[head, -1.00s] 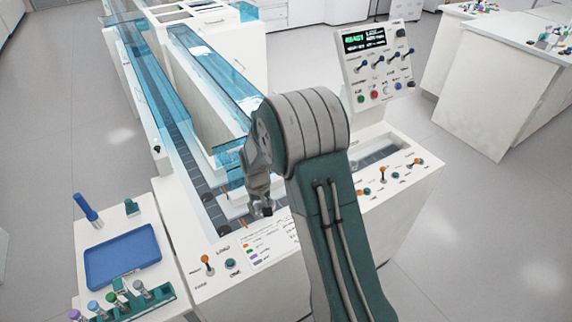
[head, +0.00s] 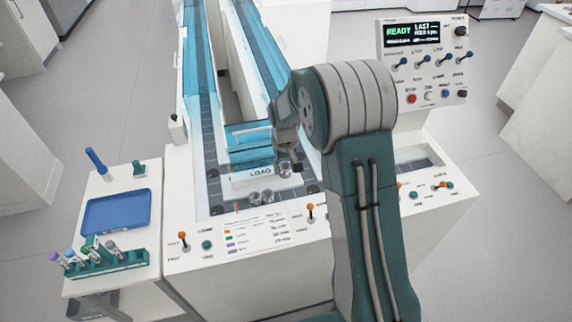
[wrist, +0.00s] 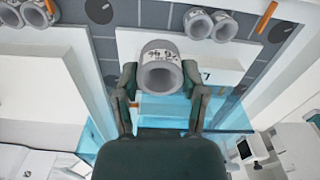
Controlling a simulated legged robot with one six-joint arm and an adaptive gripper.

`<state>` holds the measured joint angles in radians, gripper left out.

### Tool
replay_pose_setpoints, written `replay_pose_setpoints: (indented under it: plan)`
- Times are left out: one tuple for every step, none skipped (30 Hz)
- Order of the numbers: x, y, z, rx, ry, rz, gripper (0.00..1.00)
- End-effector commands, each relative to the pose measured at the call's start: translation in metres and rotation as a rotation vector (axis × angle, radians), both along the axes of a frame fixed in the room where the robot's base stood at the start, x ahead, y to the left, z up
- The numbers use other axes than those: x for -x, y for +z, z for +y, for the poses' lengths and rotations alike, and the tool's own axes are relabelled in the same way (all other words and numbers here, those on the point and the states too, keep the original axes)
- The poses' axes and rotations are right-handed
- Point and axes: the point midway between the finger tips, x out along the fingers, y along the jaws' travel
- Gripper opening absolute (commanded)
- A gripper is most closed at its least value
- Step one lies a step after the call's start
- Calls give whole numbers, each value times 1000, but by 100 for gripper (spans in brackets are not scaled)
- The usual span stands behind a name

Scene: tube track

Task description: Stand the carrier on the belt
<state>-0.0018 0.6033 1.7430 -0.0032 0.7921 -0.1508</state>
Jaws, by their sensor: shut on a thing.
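The carrier (wrist: 160,52), a short grey hollow cylinder with a printed white label, is between the two fingers of my gripper (wrist: 161,76) in the wrist view. My gripper is shut on it, and its open round end faces the wrist camera. In the head view, my gripper (head: 290,166) is beside the white LOAD block (head: 262,173), to the right of the near end of the belt (head: 212,160). The belt is dark grey and tiled, inside a blue clear-walled track. The carrier is small and partly hidden by my gripper there.
Two other grey cylinders (head: 260,197) lie near the LOAD block; similar pairs show in the wrist view (wrist: 212,24). The front panel has orange and teal switches (head: 183,240). A blue tray (head: 117,212), a tube rack (head: 108,262) and a READY display (head: 412,33) flank the track.

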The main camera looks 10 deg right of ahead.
Motion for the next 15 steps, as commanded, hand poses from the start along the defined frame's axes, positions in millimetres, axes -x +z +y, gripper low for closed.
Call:
replay_pose_setpoints:
  plan:
    - [0, -4, 1, 0, 0, 2, 28]
    - [0, -6, 1, 1, 0, 1, 28]
    - [1, -10, 1, 1, 0, 2, 28]
    - [1, -13, 2, 1, 0, 2, 28]
    - [1, -15, 2, 1, 0, 3, 28]
    - [1, -19, 2, 2, 0, 3, 28]
    - [1, -21, 3, 2, 0, 2, 28]
    - [1, -24, 3, 2, 0, 1, 28]
    - [1, -27, 2, 2, 0, 2, 28]
    - [1, -30, 2, 2, 0, 2, 28]
    - [1, -33, 2, 1, 0, 2, 28]
    - [1, -36, 1, 0, -1, 2, 28]
    - [1, -39, 0, 0, -1, 1, 28]
    - [1, -41, 0, -1, -1, 1, 28]
    - [1, -44, -1, -1, -1, 1, 28]
